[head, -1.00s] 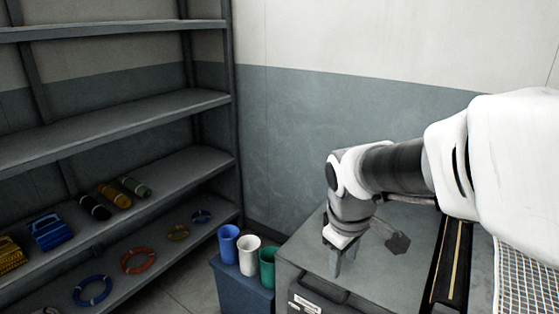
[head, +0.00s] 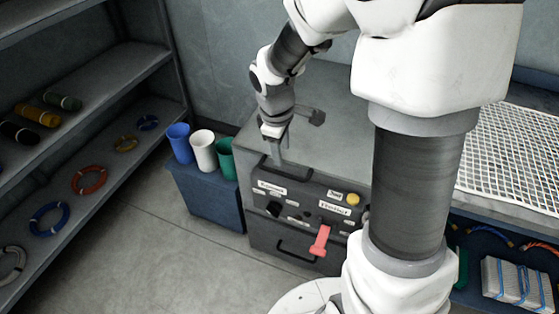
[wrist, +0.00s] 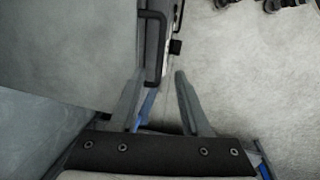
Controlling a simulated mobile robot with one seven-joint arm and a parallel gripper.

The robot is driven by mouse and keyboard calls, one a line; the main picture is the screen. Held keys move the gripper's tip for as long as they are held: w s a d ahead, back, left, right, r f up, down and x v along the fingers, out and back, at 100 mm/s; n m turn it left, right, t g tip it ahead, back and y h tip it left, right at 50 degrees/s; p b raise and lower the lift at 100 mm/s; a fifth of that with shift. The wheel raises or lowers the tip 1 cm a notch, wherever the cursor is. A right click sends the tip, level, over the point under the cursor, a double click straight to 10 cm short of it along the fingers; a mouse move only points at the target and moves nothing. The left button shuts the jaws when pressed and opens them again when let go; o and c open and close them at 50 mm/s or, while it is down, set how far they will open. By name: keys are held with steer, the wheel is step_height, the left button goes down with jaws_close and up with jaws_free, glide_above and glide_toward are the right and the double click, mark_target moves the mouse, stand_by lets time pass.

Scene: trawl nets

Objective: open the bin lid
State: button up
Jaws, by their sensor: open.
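The bin is a grey box whose flat grey lid (head: 345,140) lies shut on top, as far as I can see. A dark bar handle (head: 268,172) runs along its front edge at the left; it also shows in the wrist view (wrist: 154,50). My gripper (head: 277,156) is open and points down just above and beside this handle. In the wrist view my gripper (wrist: 158,75) has its two fingers apart, and the handle's lower end lies in line with the gap between them. I cannot tell whether a finger touches the handle.
The front panel carries labels, a black knob (head: 273,209), a yellow button (head: 353,199) and a red lever (head: 320,241). A blue box (head: 205,195) with blue, white and green cups stands to the left. Shelves (head: 95,85) hold rings. The floor in front is clear.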

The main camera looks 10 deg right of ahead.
mark_target(284, 173)
steer(key=f, duration=0.3)
steer(key=w+f+b, duration=0.1)
steer(key=f, duration=0.2)
steer(key=d+f+b, duration=0.1)
steer(key=f, duration=0.2)
steer(key=shift+w+f, duration=0.15)
steer(key=shift+w, duration=0.1)
jaws_close()
stand_by(0.9)
